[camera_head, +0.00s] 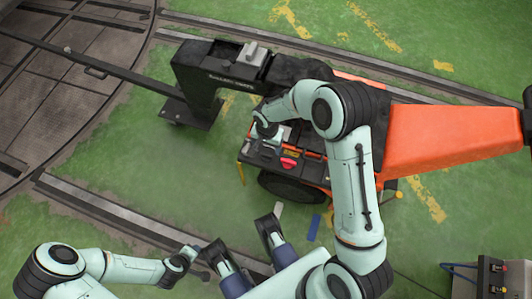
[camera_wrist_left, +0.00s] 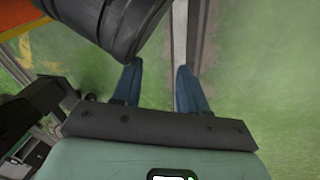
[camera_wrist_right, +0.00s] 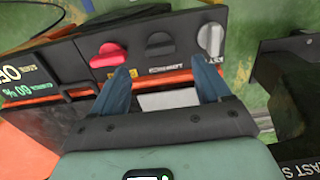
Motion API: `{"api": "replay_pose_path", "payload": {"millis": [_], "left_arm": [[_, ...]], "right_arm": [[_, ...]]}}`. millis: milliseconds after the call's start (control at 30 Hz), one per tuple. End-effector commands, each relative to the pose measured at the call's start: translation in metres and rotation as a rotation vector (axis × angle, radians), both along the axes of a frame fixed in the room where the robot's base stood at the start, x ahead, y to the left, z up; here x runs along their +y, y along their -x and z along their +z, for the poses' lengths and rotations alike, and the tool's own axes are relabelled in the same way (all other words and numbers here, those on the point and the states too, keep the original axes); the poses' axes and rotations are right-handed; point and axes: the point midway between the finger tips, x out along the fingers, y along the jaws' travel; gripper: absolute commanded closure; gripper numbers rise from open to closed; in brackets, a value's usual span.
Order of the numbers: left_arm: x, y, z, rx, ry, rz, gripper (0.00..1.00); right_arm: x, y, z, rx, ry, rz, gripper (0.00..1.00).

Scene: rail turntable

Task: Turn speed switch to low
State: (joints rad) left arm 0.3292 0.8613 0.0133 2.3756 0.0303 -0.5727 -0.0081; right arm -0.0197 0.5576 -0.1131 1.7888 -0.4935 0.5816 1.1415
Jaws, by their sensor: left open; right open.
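In the right wrist view a dark control panel (camera_wrist_right: 60,62) carries a red knob (camera_wrist_right: 108,55), a black knob (camera_wrist_right: 160,44) and a silver-grey knob (camera_wrist_right: 211,39) in a row. The labels beside them appear upside down and are too small to read surely, so I cannot tell which is the speed switch. My right gripper (camera_wrist_right: 164,74) is open and empty, its fingertips close below the knobs, around the black one's column; contact is not clear. In the head view the right gripper (camera_head: 263,130) is over the machine's panel. My left gripper (camera_head: 201,259) is open and empty over the floor.
An orange and black machine (camera_head: 440,132) stands on the green floor, with a black arm-like housing (camera_head: 212,75) and long bar. A control box (camera_head: 493,275) is at the lower right. Floor between is mostly free.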

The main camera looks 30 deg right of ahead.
Motion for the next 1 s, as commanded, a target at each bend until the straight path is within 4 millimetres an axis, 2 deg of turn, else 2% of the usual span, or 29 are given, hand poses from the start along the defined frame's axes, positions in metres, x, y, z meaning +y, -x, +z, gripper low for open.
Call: {"api": "replay_pose_path", "payload": {"millis": [33, 100, 300, 467, 733, 767, 900, 933, 1000], "left_arm": [[0.001, 0.007, -0.009, 0.023, 0.0, 0.002, 0.57], [0.002, 0.015, -0.016, 0.051, 0.003, 0.002, 0.57], [0.004, 0.032, -0.029, 0.109, 0.006, 0.006, 0.57], [0.005, 0.038, -0.033, 0.128, 0.008, 0.008, 0.57], [0.005, 0.039, -0.033, 0.131, 0.008, 0.008, 0.57], [0.005, 0.039, -0.033, 0.131, 0.008, 0.008, 0.57], [0.005, 0.039, -0.033, 0.131, 0.008, 0.008, 0.57], [0.005, 0.039, -0.033, 0.131, 0.008, 0.008, 0.57], [0.005, 0.039, -0.033, 0.131, 0.009, 0.008, 0.57]], "right_arm": [[0.0, 0.001, -0.015, 0.004, 0.0, 0.002, 0.23], [0.0, 0.0, -0.029, 0.003, -0.001, 0.002, 0.23], [0.001, 0.0, -0.056, 0.002, -0.001, 0.002, 0.23], [0.001, 0.0, -0.065, 0.0, -0.001, 0.002, 0.23], [0.0, 0.0, -0.066, -0.001, -0.001, 0.002, 0.23], [0.0, 0.0, -0.066, -0.001, -0.001, 0.002, 0.27], [0.0, 0.0, -0.066, -0.001, -0.001, 0.002, 0.72], [0.0, 0.0, -0.066, 0.0, -0.001, 0.002, 0.8], [0.0, 0.0, -0.066, 0.0, -0.001, 0.002, 0.8]]}}
